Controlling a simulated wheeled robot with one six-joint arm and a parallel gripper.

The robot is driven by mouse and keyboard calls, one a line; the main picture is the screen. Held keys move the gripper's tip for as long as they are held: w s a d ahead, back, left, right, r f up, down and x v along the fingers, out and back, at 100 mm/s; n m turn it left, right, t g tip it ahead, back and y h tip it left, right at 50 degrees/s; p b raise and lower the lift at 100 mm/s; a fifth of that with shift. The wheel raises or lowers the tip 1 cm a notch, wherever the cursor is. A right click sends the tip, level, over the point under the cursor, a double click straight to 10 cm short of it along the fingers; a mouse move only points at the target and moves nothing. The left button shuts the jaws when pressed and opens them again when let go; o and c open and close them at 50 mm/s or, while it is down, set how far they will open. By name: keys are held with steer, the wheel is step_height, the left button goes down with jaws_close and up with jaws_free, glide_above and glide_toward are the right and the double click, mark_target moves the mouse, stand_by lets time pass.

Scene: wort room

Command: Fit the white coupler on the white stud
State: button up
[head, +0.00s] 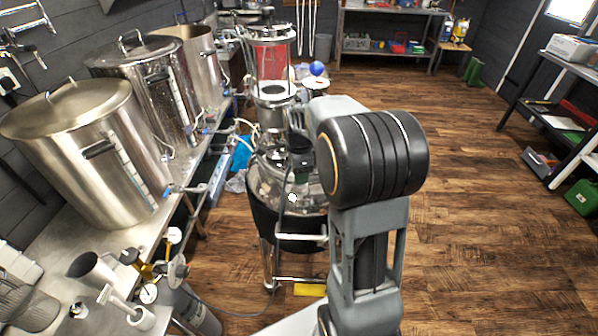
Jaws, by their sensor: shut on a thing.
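My gripper (299,163) points down over the domed steel lid of a dark-bodied vessel (262,222) in the middle of the head view. It is small here and partly hidden by my own arm. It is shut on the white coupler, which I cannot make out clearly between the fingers. A small white round piece (292,197) shows just below the gripper, against the lid. I cannot tell whether this is the white stud or the end of the coupler, nor whether the two touch.
Large steel pots (95,150) stand on the bench at left. A column with a red section (271,60) rises behind the vessel. Gauges and a gas cylinder (200,312) are at the front left. Shelving (570,100) stands at right. The wooden floor (470,230) at right is clear.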

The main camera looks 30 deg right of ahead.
steer(key=shift+f+b, duration=0.4)
steer(key=shift+f, duration=0.2)
steer(key=o, duration=0.7)
steer(key=shift+c, duration=0.2)
steer(key=shift+r, duration=0.1)
steer(key=shift+r+p, duration=4.4)
steer(key=shift+r, duration=1.1)
